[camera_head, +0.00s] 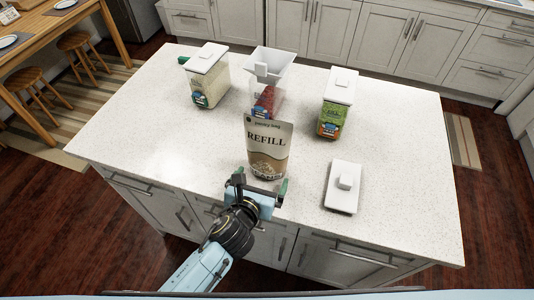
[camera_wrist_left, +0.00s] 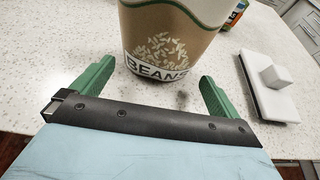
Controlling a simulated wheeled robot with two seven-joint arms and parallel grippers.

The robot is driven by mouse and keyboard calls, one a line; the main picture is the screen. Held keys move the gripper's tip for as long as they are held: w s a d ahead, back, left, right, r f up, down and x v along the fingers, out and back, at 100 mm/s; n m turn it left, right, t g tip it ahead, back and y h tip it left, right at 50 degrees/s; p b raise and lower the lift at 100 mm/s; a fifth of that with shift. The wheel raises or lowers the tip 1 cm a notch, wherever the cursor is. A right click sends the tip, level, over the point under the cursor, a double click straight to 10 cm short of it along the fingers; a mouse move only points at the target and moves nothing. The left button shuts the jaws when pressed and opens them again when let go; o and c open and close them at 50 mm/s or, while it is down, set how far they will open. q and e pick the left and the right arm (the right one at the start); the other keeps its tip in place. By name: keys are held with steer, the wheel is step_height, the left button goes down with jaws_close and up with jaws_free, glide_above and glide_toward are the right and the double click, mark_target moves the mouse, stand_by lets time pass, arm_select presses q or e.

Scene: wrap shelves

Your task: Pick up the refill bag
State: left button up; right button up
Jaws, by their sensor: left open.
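The refill bag (camera_head: 267,148) is a brown and white pouch marked REFILL, standing upright near the front edge of the island counter. Its lower part with the word BEANS (camera_wrist_left: 155,50) shows in the left wrist view. My left gripper (camera_head: 258,186) is open at the near side of the bag. In the left wrist view its two green fingers (camera_wrist_left: 155,85) point toward the bag's base, one to each side, with the bag just beyond their tips. I cannot tell whether either finger touches it. My right gripper is not in view.
A white lid (camera_head: 343,188) lies right of the bag, also in the left wrist view (camera_wrist_left: 268,85). Behind stand a lidded container (camera_head: 207,78), a container with a funnel-like white top (camera_head: 268,85) and a green-labelled container (camera_head: 336,105). The counter's left front (camera_head: 150,135) is clear.

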mark_target(264, 174)
arm_select(q)
steer(key=x, duration=0.5)
steer(key=shift+f+b, duration=0.1)
steer(key=shift+b, duration=0.2)
steer(key=shift+a, duration=0.1)
steer(key=c, duration=0.8)
